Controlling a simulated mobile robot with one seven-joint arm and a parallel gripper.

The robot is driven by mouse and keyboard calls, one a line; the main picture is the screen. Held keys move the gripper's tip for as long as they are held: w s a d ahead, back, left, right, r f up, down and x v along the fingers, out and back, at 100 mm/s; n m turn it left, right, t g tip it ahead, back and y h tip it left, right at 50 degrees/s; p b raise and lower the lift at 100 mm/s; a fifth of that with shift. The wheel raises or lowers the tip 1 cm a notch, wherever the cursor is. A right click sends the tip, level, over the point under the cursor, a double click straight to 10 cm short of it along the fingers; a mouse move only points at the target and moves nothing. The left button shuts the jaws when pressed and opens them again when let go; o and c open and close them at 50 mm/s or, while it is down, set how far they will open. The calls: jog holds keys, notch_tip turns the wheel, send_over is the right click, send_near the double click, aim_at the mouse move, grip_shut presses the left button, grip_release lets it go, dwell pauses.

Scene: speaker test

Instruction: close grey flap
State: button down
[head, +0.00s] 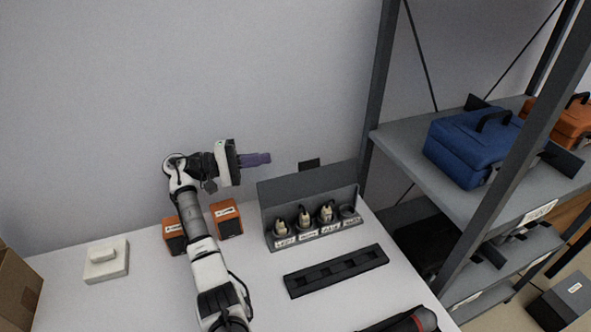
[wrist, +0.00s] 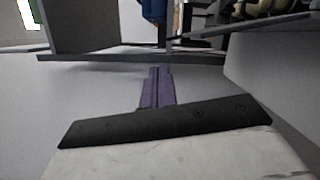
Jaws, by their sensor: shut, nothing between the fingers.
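The grey flap (head: 307,191) stands upright along the back of a grey holder (head: 318,238) on the white table in the head view. The holder has labelled places in a row, and several hold pale plugs (head: 305,219). My gripper (head: 268,159) has purple fingers pointing right. It is up by the wall, at the upper left of the flap in the picture, and looks apart from it. The fingers (wrist: 158,88) are together and empty in the wrist view. Grey panels and edges show beyond them there; I cannot tell surely which is the flap.
Two orange boxes (head: 227,219) stand left of the holder. A black slotted tray (head: 336,270) lies in front of it. A white device (head: 107,262) and a cardboard box (head: 14,290) are at the left. A metal shelf with a blue case (head: 468,150) rises at the right.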

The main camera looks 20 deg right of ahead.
aim_at(310, 179)
jog(key=s+d+f+p, duration=0.2)
jog(key=d, duration=0.7)
jog(key=shift+d, duration=0.4)
jog(key=shift+w+f, duration=0.1)
jog(key=shift+d+b, duration=0.1)
jog(key=shift+b, duration=0.25)
